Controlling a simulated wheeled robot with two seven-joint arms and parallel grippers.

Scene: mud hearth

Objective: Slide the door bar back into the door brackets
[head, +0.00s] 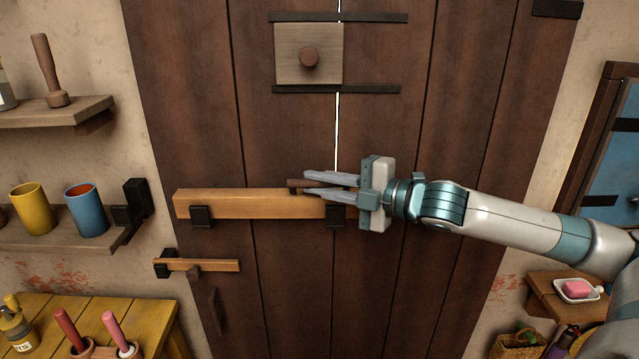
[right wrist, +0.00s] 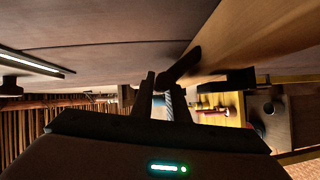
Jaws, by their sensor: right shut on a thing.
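The door bar (head: 255,206) is a long light-wood bar lying level across the dark plank door (head: 290,130) in the head view. It rests in two black door brackets, a left one (head: 202,217) and a right one (head: 335,217). Its left end stops short of the black bracket on the wall (head: 134,203), with a gap between. My right gripper (head: 306,183) is shut on the bar's dark peg handle (head: 294,186), near the bar's right part. The bar also shows in the right wrist view (right wrist: 265,35). My gripper covers the bar's right end. My left gripper is out of view.
A smaller wooden latch (head: 215,265) sits below the bar. A sliding wooden panel with a knob (head: 309,57) is above it. Shelves with a yellow cup (head: 33,208) and a blue cup (head: 86,210) stand left of the door. A soap dish (head: 577,291) is at the right.

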